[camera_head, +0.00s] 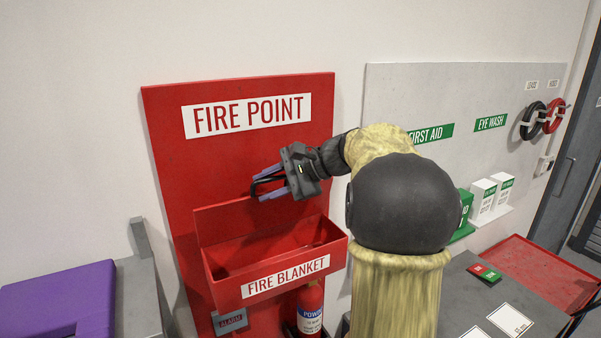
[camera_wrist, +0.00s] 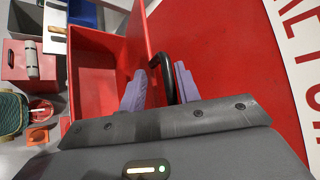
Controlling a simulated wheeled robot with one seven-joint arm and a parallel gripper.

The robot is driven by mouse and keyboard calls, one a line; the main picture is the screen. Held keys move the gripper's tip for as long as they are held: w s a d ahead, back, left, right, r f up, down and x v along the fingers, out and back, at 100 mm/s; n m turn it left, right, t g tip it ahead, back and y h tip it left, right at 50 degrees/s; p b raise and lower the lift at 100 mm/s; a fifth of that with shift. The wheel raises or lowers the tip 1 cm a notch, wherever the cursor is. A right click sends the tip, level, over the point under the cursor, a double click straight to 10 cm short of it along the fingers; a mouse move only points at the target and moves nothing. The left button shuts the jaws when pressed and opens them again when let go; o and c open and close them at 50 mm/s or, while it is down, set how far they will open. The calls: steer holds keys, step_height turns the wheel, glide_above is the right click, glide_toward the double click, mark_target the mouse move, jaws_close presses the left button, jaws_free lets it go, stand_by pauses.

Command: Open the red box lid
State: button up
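The red box (camera_head: 276,271), labelled FIRE BLANKET, is fixed to the red FIRE POINT board. Its lid (camera_head: 228,220) stands up at the back, swung away from the opening, and the inside shows. The wrist view also shows the lid edge-on (camera_wrist: 150,35) beside the open box (camera_wrist: 95,75). A black handle (camera_wrist: 166,75) sits on the lid's board-facing side. My gripper (camera_head: 270,183) is at the lid's top, its purple fingers apart on either side of the handle. The wrist view shows the handle between the fingers with some gap; firm contact cannot be told.
The red FIRE POINT board (camera_head: 235,150) stands close behind the lid. A fire extinguisher (camera_head: 310,309) and an alarm box (camera_head: 230,321) are below the box. A purple-topped object (camera_head: 60,300) stands at left. A grey table (camera_head: 480,305) and red tray (camera_head: 540,270) are at right.

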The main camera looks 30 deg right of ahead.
steer(key=b+v, duration=0.4)
steer(key=v, duration=1.3)
steer(key=shift+f, duration=0.2)
